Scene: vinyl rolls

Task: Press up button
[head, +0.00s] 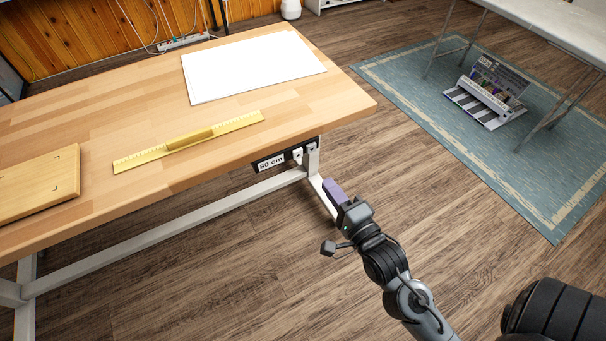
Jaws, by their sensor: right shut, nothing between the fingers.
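A small control panel (284,157) is mounted under the table's front edge, near its right corner. My right gripper (331,190) is shut and empty. In the picture it shows below and to the right of the panel, apart from the buttons. My left gripper is not in view.
The wooden table (130,95) carries a white sheet (250,65), a yellow ruler (188,142) and a wooden board (38,182). Its pale metal frame (165,235) runs below. A blue rug (480,140) lies at right under a white table (560,25). The floor in front is clear.

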